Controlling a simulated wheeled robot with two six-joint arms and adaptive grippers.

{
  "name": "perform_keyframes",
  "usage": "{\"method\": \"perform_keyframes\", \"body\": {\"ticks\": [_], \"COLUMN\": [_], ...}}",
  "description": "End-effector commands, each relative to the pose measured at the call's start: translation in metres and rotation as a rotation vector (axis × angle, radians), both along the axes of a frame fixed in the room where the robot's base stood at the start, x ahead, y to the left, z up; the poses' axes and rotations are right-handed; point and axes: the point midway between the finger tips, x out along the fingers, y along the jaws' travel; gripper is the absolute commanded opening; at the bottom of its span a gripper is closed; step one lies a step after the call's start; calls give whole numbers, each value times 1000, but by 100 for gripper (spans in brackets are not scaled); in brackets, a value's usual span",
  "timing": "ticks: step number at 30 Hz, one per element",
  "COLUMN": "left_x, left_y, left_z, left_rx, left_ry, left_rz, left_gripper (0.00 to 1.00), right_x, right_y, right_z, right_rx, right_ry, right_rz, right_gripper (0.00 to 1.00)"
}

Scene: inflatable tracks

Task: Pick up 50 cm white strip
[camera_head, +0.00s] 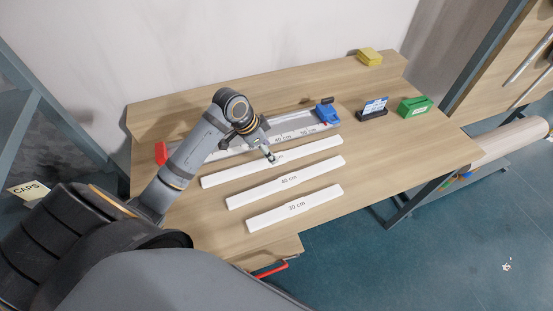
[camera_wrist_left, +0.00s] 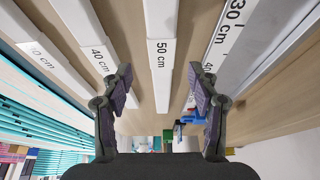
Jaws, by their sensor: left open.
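Three white strips lie side by side on the wooden table. The 50 cm white strip (camera_head: 310,152) is the farthest and longest of them in the head view. Its label there is partly hidden by my left gripper (camera_head: 270,156), which is over the strip's middle. In the left wrist view the 50 cm strip (camera_wrist_left: 160,45) runs between the two open fingers of my left gripper (camera_wrist_left: 160,85), with its label readable. The fingers are empty, and I cannot tell their exact height above the strip. My right gripper is not in view.
The 40 cm strip (camera_head: 313,175) and 30 cm strip (camera_head: 318,199) lie nearer. Behind is a grey measuring track (camera_head: 290,122) with a blue block (camera_head: 327,113) and a red end (camera_head: 161,153). A green box (camera_head: 415,107), a dark sign holder (camera_head: 373,113) and a yellow block (camera_head: 369,57) stand to the right.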

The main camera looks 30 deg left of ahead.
Motion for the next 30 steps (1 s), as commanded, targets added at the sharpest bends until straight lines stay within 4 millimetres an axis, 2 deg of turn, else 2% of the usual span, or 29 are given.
{"method": "perform_keyframes", "body": {"ticks": [2, 9, 12, 19, 30], "left_x": [1, 13, 15, 16, 16], "left_y": [-1, -9, -10, -10, -10], "left_z": [-2, -39, -47, -49, -48], "left_rx": [-1, -4, -1, 1, 1], "left_ry": [1, 4, 1, 0, 1], "left_rz": [1, 3, 1, 0, 0], "left_gripper": [60, 60, 60, 59, 9], "right_x": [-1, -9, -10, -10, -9], "right_y": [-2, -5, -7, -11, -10], "right_z": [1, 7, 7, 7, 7], "right_rx": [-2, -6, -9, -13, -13], "right_ry": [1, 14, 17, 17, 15], "right_rz": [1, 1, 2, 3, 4], "right_gripper": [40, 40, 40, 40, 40]}}
